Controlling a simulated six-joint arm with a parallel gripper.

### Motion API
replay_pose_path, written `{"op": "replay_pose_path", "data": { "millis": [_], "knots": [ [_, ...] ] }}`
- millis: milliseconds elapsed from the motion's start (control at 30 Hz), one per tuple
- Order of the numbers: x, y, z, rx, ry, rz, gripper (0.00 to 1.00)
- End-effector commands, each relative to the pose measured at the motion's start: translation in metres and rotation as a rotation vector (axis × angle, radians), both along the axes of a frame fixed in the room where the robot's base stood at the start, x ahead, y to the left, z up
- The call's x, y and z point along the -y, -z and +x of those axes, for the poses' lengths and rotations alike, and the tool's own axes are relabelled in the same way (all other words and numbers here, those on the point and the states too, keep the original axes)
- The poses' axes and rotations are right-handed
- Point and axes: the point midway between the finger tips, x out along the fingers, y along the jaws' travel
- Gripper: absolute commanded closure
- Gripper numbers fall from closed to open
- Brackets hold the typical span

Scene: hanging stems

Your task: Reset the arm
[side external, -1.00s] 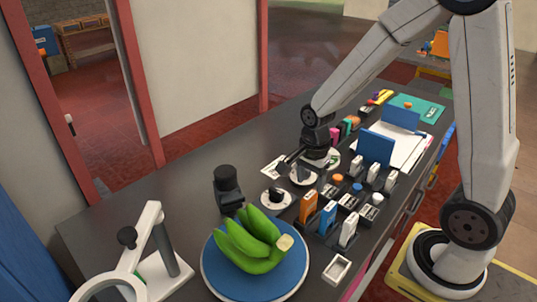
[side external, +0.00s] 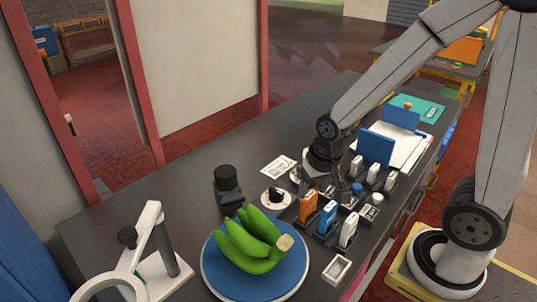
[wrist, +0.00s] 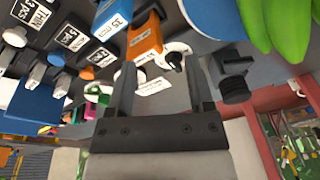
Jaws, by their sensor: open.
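My gripper (side external: 341,188) points down over the dark table (side external: 140,190), above the rows of small holders and beside the orange box (side external: 308,205). In the wrist view its two fingers (wrist: 160,75) stand apart with nothing between them. The arm partly hides the small items behind and under the gripper in the side view. In the wrist view the orange box (wrist: 144,40) shows beyond the fingertips.
Green bananas (side external: 250,245) lie on a blue round plate (side external: 222,274) at the front. A blue-white box (side external: 327,217) and a white box (side external: 348,231) stand near the gripper. A black knobbed device (side external: 227,185) and a ring magnifier stand (side external: 155,255) are left. The table's back left is clear.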

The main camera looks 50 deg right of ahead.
Motion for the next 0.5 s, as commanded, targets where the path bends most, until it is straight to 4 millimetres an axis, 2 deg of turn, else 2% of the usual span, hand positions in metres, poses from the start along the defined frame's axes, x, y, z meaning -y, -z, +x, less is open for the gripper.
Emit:
{"op": "replay_pose_path", "data": {
  "millis": [233, 500],
  "knots": [
    [-0.009, -0.003, -0.010, 0.047, -0.318, -0.057, 0.33],
    [-0.012, -0.004, -0.014, 0.064, -0.447, -0.083, 0.33]
  ]
}}
